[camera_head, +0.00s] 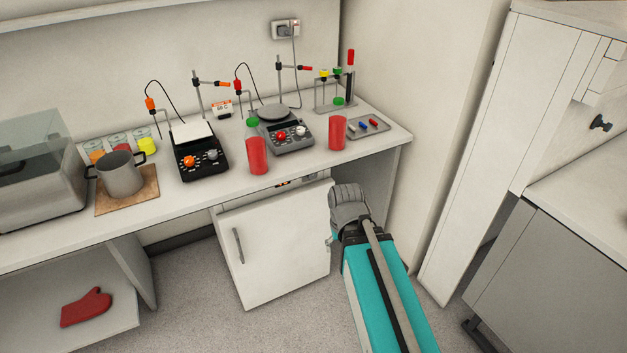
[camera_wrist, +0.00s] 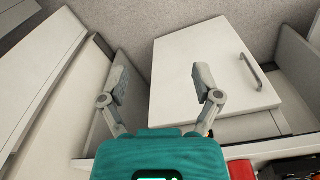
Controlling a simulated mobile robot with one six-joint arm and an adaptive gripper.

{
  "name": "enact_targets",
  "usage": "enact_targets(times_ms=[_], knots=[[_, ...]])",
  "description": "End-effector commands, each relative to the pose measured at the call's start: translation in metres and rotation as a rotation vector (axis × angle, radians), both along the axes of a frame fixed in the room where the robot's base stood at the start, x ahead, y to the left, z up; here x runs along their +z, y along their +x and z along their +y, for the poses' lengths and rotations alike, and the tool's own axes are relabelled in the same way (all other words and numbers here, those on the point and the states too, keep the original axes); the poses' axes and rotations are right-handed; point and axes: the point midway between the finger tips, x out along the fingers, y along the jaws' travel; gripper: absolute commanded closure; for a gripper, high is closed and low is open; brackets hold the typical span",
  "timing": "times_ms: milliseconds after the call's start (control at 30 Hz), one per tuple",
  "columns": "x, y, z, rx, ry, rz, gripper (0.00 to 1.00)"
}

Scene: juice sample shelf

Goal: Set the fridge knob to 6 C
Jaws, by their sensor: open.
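The small white fridge (camera_head: 275,245) stands under the bench with its door shut and a grey handle on the door's left side. A narrow strip with small dark and orange marks (camera_head: 283,184) shows above the door, just under the bench edge. The knob and its setting are too small to tell there. My gripper (camera_head: 347,197) is in front of the fridge's upper right corner in the head view. In the wrist view my gripper (camera_wrist: 160,74) has its two fingers spread with nothing between them. The fridge door (camera_wrist: 208,68) and its handle (camera_wrist: 250,70) show beyond, turned over.
The bench top (camera_head: 225,190) overhangs the fridge. A wall and tall white panel (camera_head: 465,160) stand to the right. Floor is clear in front of the fridge.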

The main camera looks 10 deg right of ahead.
Motion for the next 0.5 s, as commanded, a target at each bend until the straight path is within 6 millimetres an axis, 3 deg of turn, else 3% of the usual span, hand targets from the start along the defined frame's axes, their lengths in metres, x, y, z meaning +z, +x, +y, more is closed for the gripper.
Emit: enact_targets(times_ms=[167,500], knots=[[-0.029,0.03,-0.005,-0.045,-0.03,-0.106,0.18],[-0.076,0.108,-0.032,-0.167,-0.09,-0.421,0.18]])
